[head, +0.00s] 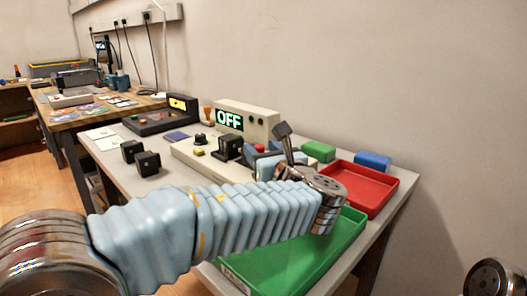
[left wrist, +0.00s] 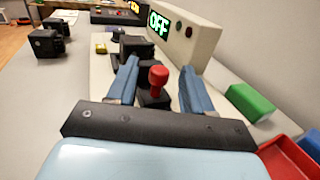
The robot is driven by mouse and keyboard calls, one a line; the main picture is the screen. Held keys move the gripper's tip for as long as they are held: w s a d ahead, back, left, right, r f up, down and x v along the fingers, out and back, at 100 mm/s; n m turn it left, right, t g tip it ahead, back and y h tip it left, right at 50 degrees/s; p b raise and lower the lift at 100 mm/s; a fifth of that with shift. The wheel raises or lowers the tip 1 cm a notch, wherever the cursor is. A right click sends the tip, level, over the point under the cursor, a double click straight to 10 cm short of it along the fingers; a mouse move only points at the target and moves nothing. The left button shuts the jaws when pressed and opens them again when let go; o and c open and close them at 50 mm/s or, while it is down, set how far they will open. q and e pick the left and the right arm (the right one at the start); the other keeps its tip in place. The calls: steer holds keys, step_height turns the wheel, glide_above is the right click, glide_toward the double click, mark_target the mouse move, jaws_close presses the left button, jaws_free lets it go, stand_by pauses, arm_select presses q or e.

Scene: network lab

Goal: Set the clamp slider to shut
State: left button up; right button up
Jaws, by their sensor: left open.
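A red knob (left wrist: 158,77) on a black base, seemingly the clamp slider, stands on a pale panel (left wrist: 104,72) in the left wrist view. The knob also shows in the head view (head: 259,147), partly hidden by my gripper. My left gripper (left wrist: 160,70) is open, its two blue fingers reaching to either side of the knob with gaps visible. In the head view my left arm covers much of the gripper (head: 266,163). The panel's cream box has a lit display (head: 229,119) reading OFF. The slider's exact position cannot be told. My right gripper is not in view.
A red tray (head: 372,207) and a green tray (head: 262,268) lie at the table's right. A green block (head: 318,151) and a blue block (head: 373,161) stand behind. Two black blocks (head: 147,163) are at the left. A wall borders the table's back.

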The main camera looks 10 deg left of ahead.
arm_select(q)
jaws_close()
steer(key=w+a, duration=0.1)
steer(key=a, duration=0.1)
steer(key=shift+w+a+r+p, duration=0.1)
steer(key=shift+w+a+p, duration=0.25)
steer(key=shift+p, duration=0.05)
jaws_free()
steer(key=v, duration=1.3)
steer(key=shift+d, duration=0.1)
steer(key=shift+s+d, duration=0.15)
steer(key=shift+s, duration=0.15)
